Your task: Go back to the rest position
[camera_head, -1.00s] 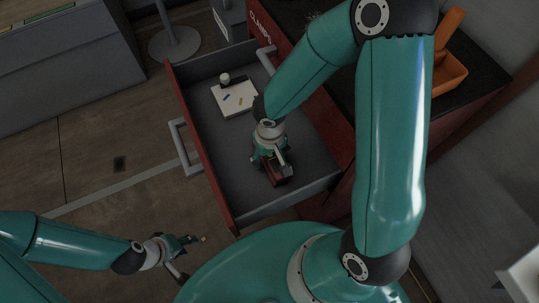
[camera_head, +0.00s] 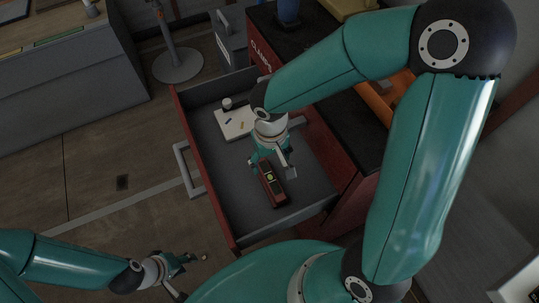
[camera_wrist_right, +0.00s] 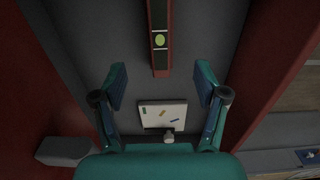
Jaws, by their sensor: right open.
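My right gripper (camera_head: 271,161) is open and empty above the open drawer, and its two fingers (camera_wrist_right: 160,85) also show spread in the right wrist view. A dark red spirit level (camera_head: 271,184) with a yellow-green vial lies in the drawer (camera_head: 225,152), just beyond the fingertips and apart from them. It also shows in the right wrist view (camera_wrist_right: 160,40). My left gripper (camera_head: 186,267) hangs over the floor at the lower left, with nothing visible in it; its fingers look parted but small.
A white tray (camera_head: 232,126) with small coloured pieces and a round knob lies at the drawer's far end. The red cabinet (camera_head: 350,205) with a black top stands on the right. A grey workbench (camera_head: 70,90) and a round stand base (camera_head: 178,66) are at the back left. Floor is open between.

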